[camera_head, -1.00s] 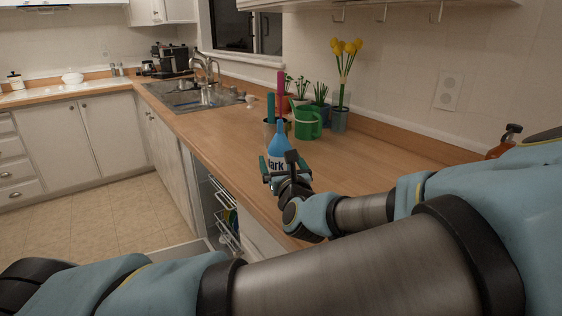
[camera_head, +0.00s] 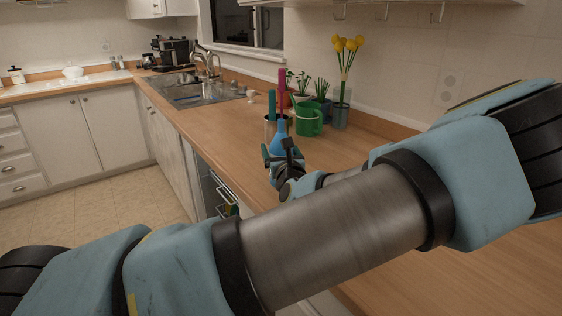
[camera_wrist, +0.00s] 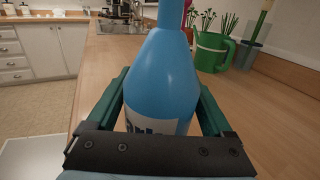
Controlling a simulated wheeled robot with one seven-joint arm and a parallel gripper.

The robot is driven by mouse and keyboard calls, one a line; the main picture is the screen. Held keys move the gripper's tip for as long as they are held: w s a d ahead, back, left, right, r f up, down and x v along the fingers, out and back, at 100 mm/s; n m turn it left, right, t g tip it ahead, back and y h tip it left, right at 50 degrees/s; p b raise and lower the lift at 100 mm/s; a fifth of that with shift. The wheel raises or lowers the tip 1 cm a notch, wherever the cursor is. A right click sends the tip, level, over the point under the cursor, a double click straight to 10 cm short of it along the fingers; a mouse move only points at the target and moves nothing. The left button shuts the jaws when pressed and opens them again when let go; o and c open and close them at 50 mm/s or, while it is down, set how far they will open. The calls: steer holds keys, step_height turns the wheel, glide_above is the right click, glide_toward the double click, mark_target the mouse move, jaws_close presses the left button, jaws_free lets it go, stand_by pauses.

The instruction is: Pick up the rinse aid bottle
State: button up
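The blue rinse aid bottle (camera_head: 281,131) stands near the counter's front edge, with its lower part hidden behind my gripper. In the wrist view the bottle (camera_wrist: 160,75) is upright, with a white label partly hidden by the gripper's dark crossbar. My gripper (camera_head: 283,158) is level with the bottle above the counter. Its two green fingers are spread wide, one on each side of the bottle (camera_wrist: 162,92). Whether either finger touches it is hard to tell.
A metal holder (camera_head: 270,128) with tall coloured utensils stands behind the bottle. A green watering can (camera_head: 308,122) and potted plants are to the right. The sink (camera_head: 195,92) lies farther along the counter. The counter (camera_head: 345,150) is clear to the right.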

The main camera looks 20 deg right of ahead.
steer(key=c, duration=1.2)
steer(key=shift+r, duration=0.1)
